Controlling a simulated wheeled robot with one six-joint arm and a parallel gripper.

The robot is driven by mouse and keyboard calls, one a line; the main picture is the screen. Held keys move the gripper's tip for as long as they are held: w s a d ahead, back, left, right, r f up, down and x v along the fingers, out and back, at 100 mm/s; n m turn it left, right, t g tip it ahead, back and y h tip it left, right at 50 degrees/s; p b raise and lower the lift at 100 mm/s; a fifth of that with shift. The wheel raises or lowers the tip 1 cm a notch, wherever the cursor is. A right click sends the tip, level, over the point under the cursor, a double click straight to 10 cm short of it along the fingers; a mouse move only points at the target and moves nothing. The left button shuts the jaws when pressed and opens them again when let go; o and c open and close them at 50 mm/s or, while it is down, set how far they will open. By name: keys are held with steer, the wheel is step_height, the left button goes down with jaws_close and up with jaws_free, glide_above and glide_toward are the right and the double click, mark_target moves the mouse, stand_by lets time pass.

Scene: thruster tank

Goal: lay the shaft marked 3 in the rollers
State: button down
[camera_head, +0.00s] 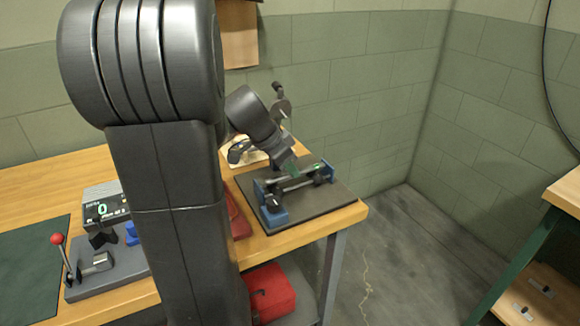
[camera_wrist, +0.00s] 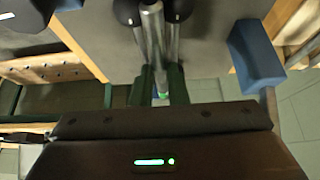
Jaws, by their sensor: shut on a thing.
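The grey metal shaft (camera_head: 289,183) lies lengthwise at the roller stand with blue end blocks (camera_head: 273,214) on a dark plate. In the wrist view the shaft (camera_wrist: 153,38) runs up between two black rollers (camera_wrist: 179,9), and a blue block (camera_wrist: 257,54) stands to the right. My gripper (camera_head: 291,168) is down at the stand from above, shut on the shaft; its green fingers (camera_wrist: 160,82) flank the shaft in the wrist view. Whether the shaft touches the rollers I cannot tell. No mark 3 is legible.
A grey device with a green 0 display (camera_head: 102,211) and a red-knobbed lever (camera_head: 57,239) stand at the left of the wooden bench. A red box (camera_head: 270,292) sits below. My arm hides the bench's middle. Another bench (camera_head: 566,192) stands at right, with floor between.

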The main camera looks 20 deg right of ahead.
steer(key=shift+f, duration=0.35)
steer(key=c, duration=1.3)
jaws_free()
steer(key=shift+c, duration=0.2)
steer(key=v, duration=1.4)
steer(key=shift+p, duration=0.45)
steer(key=shift+d+f, duration=0.1)
